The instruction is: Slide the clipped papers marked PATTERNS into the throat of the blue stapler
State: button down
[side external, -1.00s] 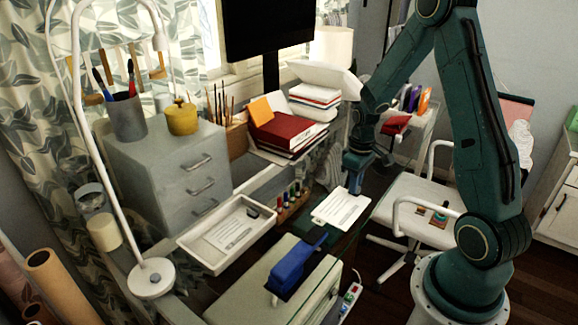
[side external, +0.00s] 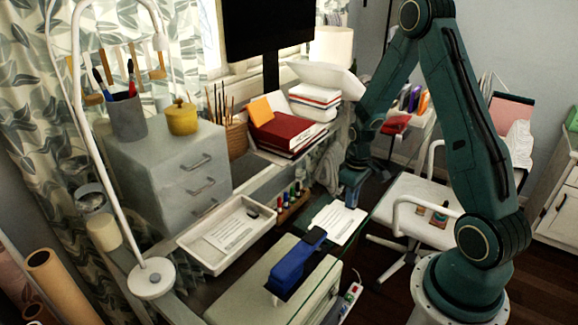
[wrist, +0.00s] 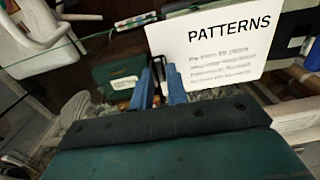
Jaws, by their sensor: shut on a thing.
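The white papers marked PATTERNS (wrist: 222,50) are held at one edge by my gripper (wrist: 160,84), whose two blue fingers are closed at a dark clip. In the side view the papers (side external: 338,221) hang out flat from my gripper (side external: 352,188), above the gap at the desk's right side. The blue stapler (side external: 295,264) stands on the pale cabinet top, to the lower left of the papers and apart from them. Its arm is raised toward the papers. I cannot make out its throat clearly.
A white tray (side external: 216,262) with a printed sheet lies left of the stapler. A rack of small coloured bottles (side external: 293,199) stands behind it. A white chair (side external: 418,205) is at the right. A lamp base (side external: 151,279) stands at the lower left.

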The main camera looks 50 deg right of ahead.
aim_at(340, 219)
jog(key=shift+a+f, duration=0.15)
jog(key=shift+a, duration=2.95)
jog(key=c, duration=1.3)
grip_release()
notch_tip(340, 219, up, 14)
jog(key=shift+a, duration=0.1)
